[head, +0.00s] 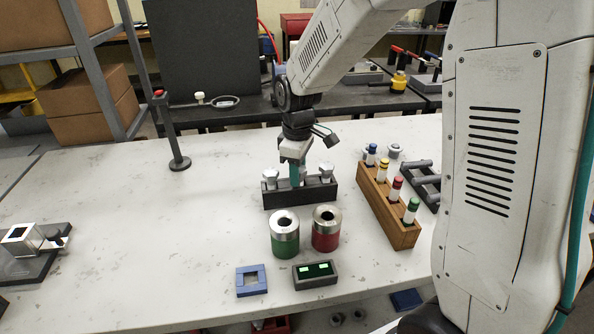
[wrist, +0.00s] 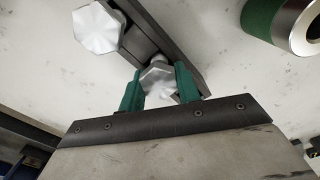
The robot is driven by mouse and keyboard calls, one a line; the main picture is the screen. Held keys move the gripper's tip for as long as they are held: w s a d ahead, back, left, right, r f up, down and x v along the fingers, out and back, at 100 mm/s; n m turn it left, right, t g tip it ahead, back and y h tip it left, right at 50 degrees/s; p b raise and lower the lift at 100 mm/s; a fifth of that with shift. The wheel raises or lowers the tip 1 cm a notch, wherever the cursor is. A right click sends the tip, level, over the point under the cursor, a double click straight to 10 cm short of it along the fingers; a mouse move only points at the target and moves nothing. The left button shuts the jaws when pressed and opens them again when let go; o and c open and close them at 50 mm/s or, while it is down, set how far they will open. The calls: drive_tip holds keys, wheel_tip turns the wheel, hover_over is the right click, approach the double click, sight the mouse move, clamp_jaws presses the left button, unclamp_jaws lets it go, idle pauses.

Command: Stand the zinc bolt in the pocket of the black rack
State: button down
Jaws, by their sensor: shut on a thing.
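The black rack (head: 318,195) stands on the white bench; part of it also shows in the wrist view (wrist: 150,45). My gripper (head: 297,178) is over the rack's middle, pointing down. In the wrist view, my gripper's green fingers (wrist: 160,88) are shut on the hex head of a silver bolt, which I take as the zinc bolt (wrist: 158,80). Its shank is hidden below the head, so I cannot tell how deep it sits in the rack. Other silver hex-headed bolts stand at the rack's left (head: 270,175) and right (head: 326,172).
A green-banded cylinder (head: 285,240) and a red-banded one (head: 326,235) stand in front of the rack. A wooden block (head: 400,235) with coloured-top pieces is at right. The left bench is largely clear.

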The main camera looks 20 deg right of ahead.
drive_tip(key=c, duration=0.9)
unclamp_jaws()
drive_tip(key=shift+r, duration=0.1)
wheel_tip(320, 180, up, 8)
drive_tip(key=shift+f, duration=0.15)
